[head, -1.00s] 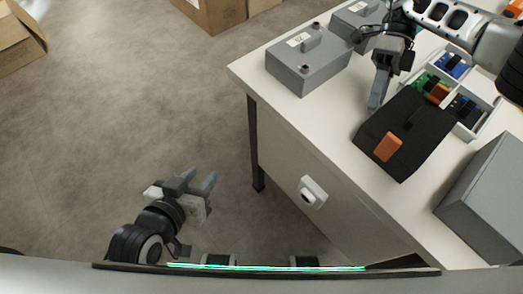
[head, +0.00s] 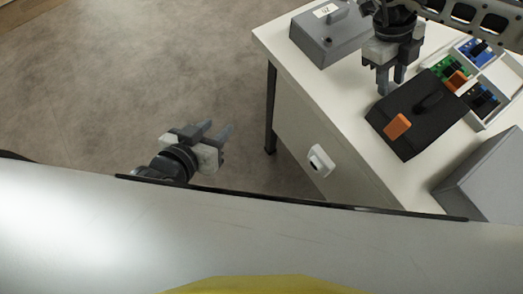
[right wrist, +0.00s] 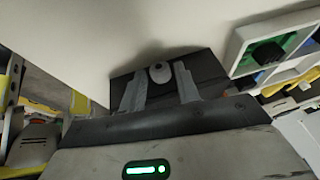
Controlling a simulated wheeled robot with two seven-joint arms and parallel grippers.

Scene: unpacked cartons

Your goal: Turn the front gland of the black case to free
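The black case (head: 405,140) lies on the white table with an orange latch (head: 397,126) and a dark handle on its top. In the right wrist view a side of the case (right wrist: 205,68) carries a pale round gland (right wrist: 160,72); I cannot make it out in the head view. My right gripper (head: 391,86) is open at the case's far left side. In the right wrist view its fingertips (right wrist: 160,82) stand either side of the gland; whether they touch it I cannot tell. My left gripper (head: 216,132) is open and empty over the floor, left of the table.
A white divided tray (head: 490,118) with green, blue and orange parts stands right of the case. A grey box (head: 325,38) sits at the table's far left, and another grey box (head: 490,175) at the near right. A white fitting (head: 320,160) juts from the table's side.

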